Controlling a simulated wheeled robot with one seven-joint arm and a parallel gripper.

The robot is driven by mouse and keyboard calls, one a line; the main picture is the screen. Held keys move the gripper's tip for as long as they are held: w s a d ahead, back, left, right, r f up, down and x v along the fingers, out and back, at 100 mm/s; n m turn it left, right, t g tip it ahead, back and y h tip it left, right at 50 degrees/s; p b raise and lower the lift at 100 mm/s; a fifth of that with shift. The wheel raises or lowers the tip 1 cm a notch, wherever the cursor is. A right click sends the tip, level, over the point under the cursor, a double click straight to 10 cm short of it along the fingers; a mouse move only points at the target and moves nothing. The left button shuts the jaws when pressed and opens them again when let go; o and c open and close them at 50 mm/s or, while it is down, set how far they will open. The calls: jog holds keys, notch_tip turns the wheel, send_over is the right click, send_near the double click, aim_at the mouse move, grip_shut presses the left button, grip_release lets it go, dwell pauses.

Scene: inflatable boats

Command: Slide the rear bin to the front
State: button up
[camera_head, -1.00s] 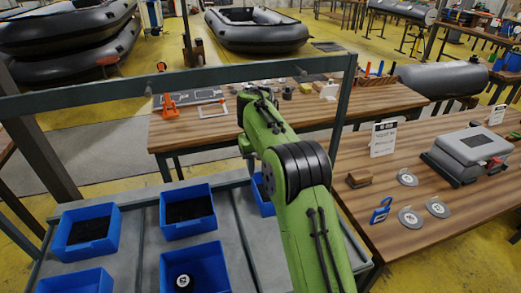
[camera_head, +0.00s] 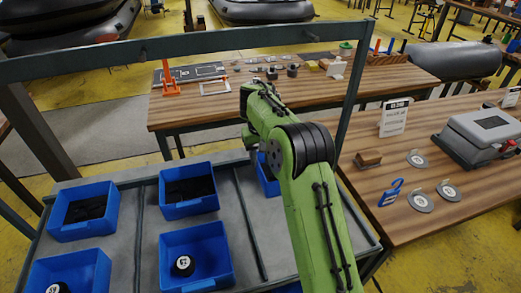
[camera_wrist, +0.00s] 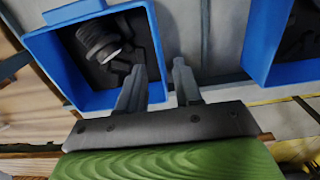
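Blue bins stand in lanes on the grey rack in the head view. One blue bin (camera_head: 268,183) in the right-hand lane, at the rear, is mostly hidden behind my green arm. In the wrist view, a blue bin (camera_wrist: 52,62) holds black parts and a black round piece with a pale face. My gripper (camera_wrist: 158,72) is open at that bin's right side wall, with one finger over the bin's inside and the other outside the wall. Whether the fingers touch the wall cannot be told. My gripper is hidden in the head view.
Two rear blue bins (camera_head: 165,204) hold black parts, with front bins (camera_head: 227,255) nearer me. Another blue bin (camera_wrist: 262,45) stands to the right in the wrist view. Rack posts (camera_head: 347,110) and a top rail frame the lanes. A wooden table (camera_head: 400,235) stands at right.

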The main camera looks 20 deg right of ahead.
aim_at(261, 169)
notch_tip(261, 169, down, 5)
jog(key=shift+f+b, duration=0.1)
jog(key=shift+b, duration=0.7)
jog(key=shift+c, duration=0.5)
grip_shut()
